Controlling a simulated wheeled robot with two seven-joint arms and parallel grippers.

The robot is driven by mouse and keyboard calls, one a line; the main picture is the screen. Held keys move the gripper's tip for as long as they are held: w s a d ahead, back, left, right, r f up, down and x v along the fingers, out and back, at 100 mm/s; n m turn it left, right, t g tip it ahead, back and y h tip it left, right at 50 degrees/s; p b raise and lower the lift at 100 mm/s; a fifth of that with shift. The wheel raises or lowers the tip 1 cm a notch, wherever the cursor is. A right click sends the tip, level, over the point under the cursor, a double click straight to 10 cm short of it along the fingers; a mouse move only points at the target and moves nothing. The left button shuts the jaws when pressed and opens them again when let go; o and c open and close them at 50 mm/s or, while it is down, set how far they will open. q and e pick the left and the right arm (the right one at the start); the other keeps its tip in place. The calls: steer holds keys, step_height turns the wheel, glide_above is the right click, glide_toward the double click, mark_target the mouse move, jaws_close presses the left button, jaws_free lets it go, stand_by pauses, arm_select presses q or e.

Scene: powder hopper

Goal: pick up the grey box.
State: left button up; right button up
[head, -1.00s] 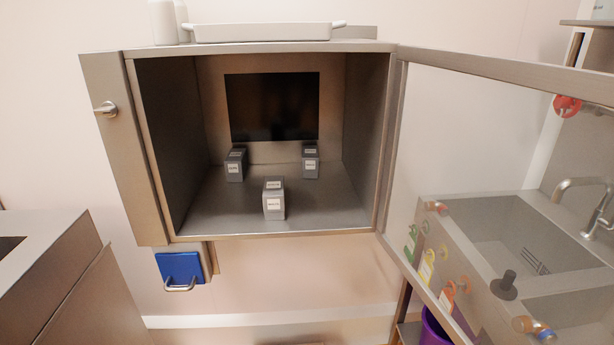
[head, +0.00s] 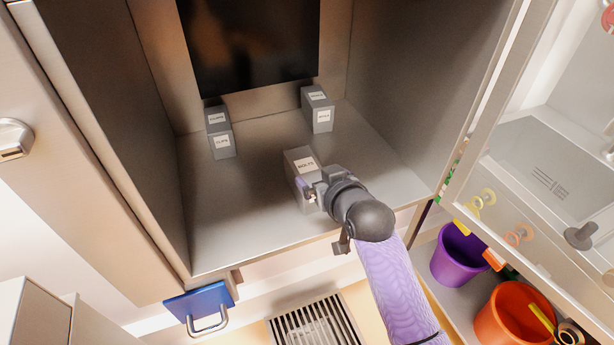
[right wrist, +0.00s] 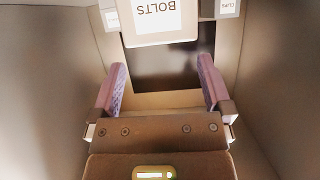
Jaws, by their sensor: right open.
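Three grey boxes stand upright on the cabinet floor. The front one (head: 301,160) is labelled BOLTS. The back left one (head: 220,140) has a label that reads CLIPS in the right wrist view (right wrist: 228,9). The back right one (head: 318,112) has a label too small to read. My right gripper (head: 307,192) is at the near side of the BOLTS box and hides part of its front. In the right wrist view the gripper (right wrist: 160,66) is open and empty, and the BOLTS box (right wrist: 160,20) shows upside down beyond the fingertips. My left gripper is out of view.
The cabinet (head: 240,240) has side walls close on both sides and a dark panel (head: 250,45) at the back. Its glass door (head: 480,110) stands open at the right. A blue handled piece (head: 200,303) is below. Purple (head: 456,258) and orange (head: 510,318) buckets stand lower right.

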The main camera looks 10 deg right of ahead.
mark_target(309, 170)
steer(key=b+x, duration=0.1)
steer(key=x, duration=0.1)
steer(key=b+x, duration=0.1)
steer(key=x, duration=0.2)
steer(key=shift+s+a+f, duration=0.15)
steer(key=shift+f, duration=0.2)
steer(key=shift+w, duration=0.35)
steer(key=c, duration=1.1)
steer(key=shift+c, duration=0.5)
steer(key=shift+r, duration=0.15)
